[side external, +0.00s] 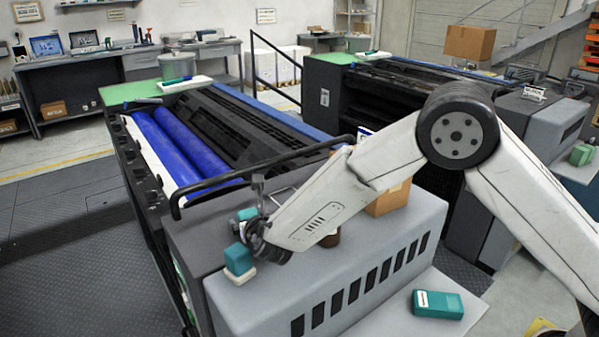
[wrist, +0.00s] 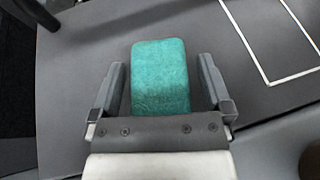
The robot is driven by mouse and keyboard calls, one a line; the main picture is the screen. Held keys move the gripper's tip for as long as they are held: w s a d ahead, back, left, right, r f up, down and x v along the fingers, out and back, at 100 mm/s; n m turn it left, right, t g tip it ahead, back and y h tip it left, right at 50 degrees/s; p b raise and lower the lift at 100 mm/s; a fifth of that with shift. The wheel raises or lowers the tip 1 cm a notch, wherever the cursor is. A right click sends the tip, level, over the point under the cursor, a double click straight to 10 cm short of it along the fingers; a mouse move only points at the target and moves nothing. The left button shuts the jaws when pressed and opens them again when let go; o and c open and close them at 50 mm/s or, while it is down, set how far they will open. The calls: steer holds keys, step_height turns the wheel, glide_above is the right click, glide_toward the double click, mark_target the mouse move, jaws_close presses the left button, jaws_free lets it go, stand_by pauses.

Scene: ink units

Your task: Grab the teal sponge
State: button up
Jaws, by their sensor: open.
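The teal sponge (wrist: 160,75) is a rounded block with a rough surface. In the wrist view it lies on a grey surface between the two fingers of my gripper (wrist: 160,64), with a gap on each side. My gripper is open and its lower bar overlaps the sponge's near end. In the side view my gripper (side external: 262,232) is low over the corner of the grey unit. A teal piece (side external: 246,214) shows just behind it and a teal block with a white base (side external: 238,260) stands just in front. I cannot tell which is the sponge there.
A dark rail (side external: 265,160) runs along the unit close behind my gripper. A cardboard box (side external: 388,199) stands on the unit. A teal case (side external: 438,304) lies on a lower ledge at the right. Blue rollers (side external: 180,145) lie in the machine beyond.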

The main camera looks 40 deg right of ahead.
mark_target(250, 208)
steer(key=c, duration=1.2)
steer(key=shift+o, duration=0.2)
steer(key=shift+r, duration=0.1)
steer(key=shift+r, duration=0.65)
step_height(250, 208, up, 2)
steer(key=s+d+r, duration=0.3)
steer(key=s+r, duration=0.6)
steer(key=s, duration=0.4)
steer(key=shift+s+d+r, duration=0.25)
steer(key=shift+d+r, duration=0.05)
